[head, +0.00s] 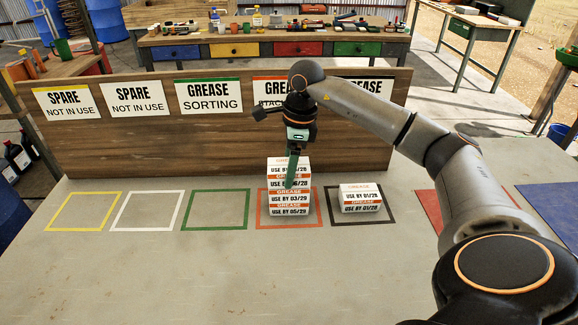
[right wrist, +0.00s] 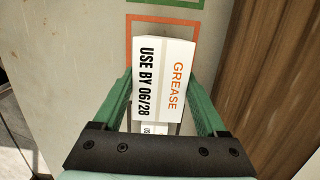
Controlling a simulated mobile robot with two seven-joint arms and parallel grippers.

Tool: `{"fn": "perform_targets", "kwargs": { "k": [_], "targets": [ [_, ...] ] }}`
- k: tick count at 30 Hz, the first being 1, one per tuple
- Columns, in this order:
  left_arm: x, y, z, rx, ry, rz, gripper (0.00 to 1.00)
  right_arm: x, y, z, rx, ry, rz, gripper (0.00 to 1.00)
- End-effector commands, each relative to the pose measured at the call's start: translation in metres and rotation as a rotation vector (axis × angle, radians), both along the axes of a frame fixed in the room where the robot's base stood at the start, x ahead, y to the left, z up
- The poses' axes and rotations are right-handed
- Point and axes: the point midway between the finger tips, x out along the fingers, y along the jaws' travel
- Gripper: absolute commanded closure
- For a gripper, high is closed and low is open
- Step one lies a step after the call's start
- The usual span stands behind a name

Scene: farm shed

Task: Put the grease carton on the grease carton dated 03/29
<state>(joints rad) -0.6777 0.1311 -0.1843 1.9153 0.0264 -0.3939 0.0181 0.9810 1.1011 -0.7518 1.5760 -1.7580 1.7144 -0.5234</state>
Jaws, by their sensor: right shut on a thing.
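The grease carton marked 06/28 (head: 276,184) is white with an orange band. In the right wrist view its printed top (right wrist: 165,78) sits between the green fingers. My right gripper (head: 291,168) is shut on it from above. Directly beneath it is the grease carton dated 03/29 (head: 289,198), on a carton marked 05/29 (head: 289,211) inside the orange square (head: 318,226). The held carton looks lined up with the stack and touching or very close; I cannot tell if its weight rests there. My left gripper is out of view.
A carton marked 01/28 (head: 361,203) stands in the dark square (head: 391,218) to the right. The green (head: 215,229), white (head: 147,229) and yellow (head: 82,229) squares are empty. A wooden board (head: 130,148) with signs stands behind. The front tabletop is clear.

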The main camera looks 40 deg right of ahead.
Motion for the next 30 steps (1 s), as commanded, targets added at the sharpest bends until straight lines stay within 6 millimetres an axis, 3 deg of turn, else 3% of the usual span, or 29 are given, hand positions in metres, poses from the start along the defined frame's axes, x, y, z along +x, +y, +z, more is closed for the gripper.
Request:
{"fn": "perform_targets", "kwargs": {
  "k": [5, 6, 12, 23, 30],
  "targets": [
    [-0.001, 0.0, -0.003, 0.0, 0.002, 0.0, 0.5, 0.0, 0.0, -0.004, 0.0, 0.0, 0.0, 0.86],
    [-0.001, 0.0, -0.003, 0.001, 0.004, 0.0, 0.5, 0.0, 0.0, -0.003, 0.0, 0.0, 0.0, 0.21],
    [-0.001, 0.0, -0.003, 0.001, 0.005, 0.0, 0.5, 0.0, 0.0, -0.003, 0.001, 0.001, 0.0, 0.0],
    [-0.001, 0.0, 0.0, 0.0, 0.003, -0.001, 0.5, 0.0, 0.0, 0.008, 0.002, -0.003, 0.0, 0.0],
    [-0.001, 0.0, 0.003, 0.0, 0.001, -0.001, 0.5, -0.004, -0.006, 0.057, 0.001, -0.006, -0.001, 0.0]
  ]
}}
